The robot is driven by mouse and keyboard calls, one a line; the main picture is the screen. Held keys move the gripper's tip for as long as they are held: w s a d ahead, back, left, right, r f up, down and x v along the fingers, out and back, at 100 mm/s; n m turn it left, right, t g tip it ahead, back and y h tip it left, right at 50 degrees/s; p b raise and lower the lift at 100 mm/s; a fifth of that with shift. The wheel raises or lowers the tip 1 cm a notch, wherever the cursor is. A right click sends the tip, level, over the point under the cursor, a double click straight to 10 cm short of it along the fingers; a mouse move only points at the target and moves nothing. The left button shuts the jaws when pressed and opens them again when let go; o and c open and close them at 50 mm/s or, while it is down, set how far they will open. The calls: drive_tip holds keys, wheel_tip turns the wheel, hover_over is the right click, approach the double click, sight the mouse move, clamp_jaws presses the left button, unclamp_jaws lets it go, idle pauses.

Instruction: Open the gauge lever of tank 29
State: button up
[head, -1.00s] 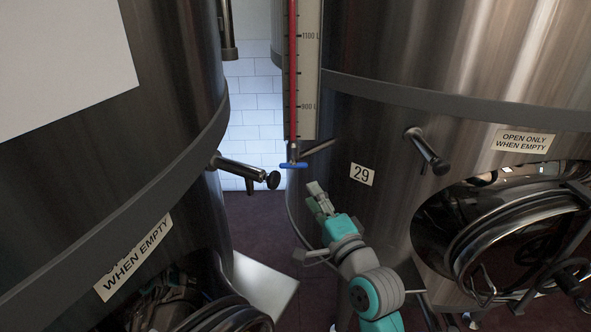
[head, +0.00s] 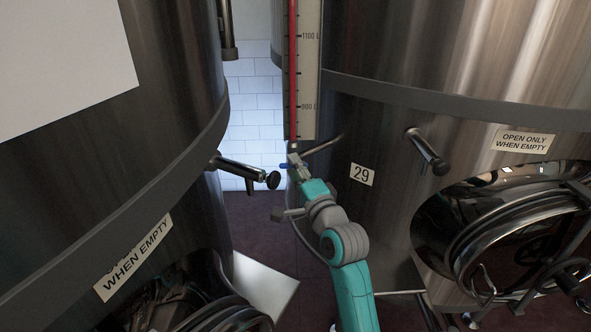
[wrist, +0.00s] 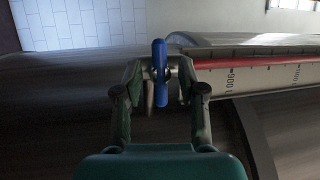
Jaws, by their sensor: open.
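Tank 29 (head: 450,75) is the big steel tank on the right, with a "29" label (head: 362,175) on its wall. Its gauge is a red tube (head: 293,70) beside a litre scale (head: 308,75). At the gauge's foot is a blue lever (head: 284,166), now mostly hidden by my gripper (head: 295,162) in the head view. In the wrist view the blue lever (wrist: 159,75) stands lengthwise between the two open fingers of my gripper (wrist: 160,85). The fingers are spread on either side of it. I cannot tell whether either finger touches it.
Another steel tank (head: 130,170) stands close on the left, with a tap (head: 245,172) pointing into the gap. A second tap (head: 428,152) and a round hatch (head: 500,235) are on tank 29. White wall tiles (head: 255,110) show behind.

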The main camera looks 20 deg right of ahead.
drive_tip(key=shift+c, duration=0.2)
clamp_jaws()
drive_tip(key=shift+n, duration=0.3)
drive_tip(key=shift+r+n+g+h, duration=0.1)
drive_tip(key=shift+n+g+h, duration=0.75)
drive_tip(key=shift+n, duration=1.5)
drive_tip(key=shift+r+n+g+h, duration=0.1)
drive_tip(key=shift+n+g+h, duration=0.3)
drive_tip(key=shift+n+g, duration=1.45)
drive_tip(key=shift+r+n+g+h, duration=0.1)
drive_tip(key=shift+n+g+h, duration=0.5)
drive_tip(key=shift+n, duration=2.3)
